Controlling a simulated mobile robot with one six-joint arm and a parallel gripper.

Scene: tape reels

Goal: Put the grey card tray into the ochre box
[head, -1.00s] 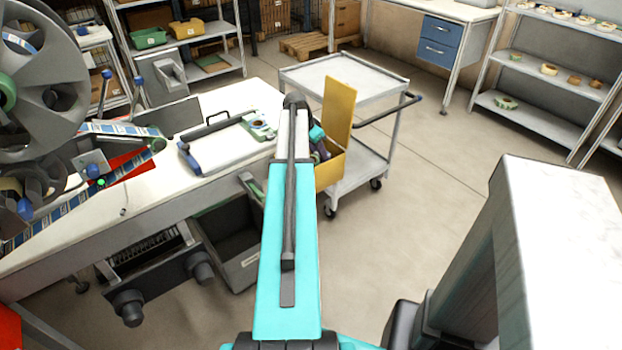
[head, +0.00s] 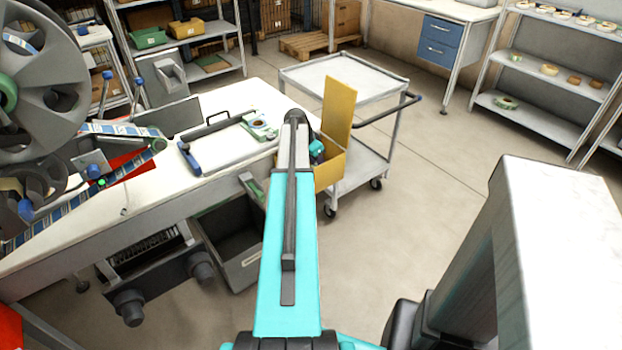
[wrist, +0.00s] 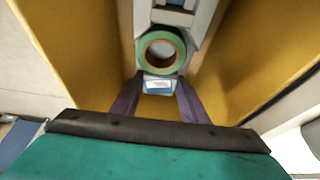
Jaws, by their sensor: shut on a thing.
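The grey card tray (wrist: 197,28) shows in the wrist view as a pale strip, with a green-rimmed tape reel (wrist: 160,51) and a blue-and-white label on it. My gripper (wrist: 158,92) has its two purple fingers on either side of the tray's near end, shut on it. Ochre walls of the box (wrist: 75,45) rise to the left and right of the tray. In the head view the ochre box (head: 331,170) stands open beside the table end, its tall flap upright. My arm hides the tray and the fingers there. Whether the tray touches the box floor cannot be told.
A white worktable (head: 235,95) with a reel machine (head: 40,80) is at left. A dark bin (head: 230,240) sits below its edge.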

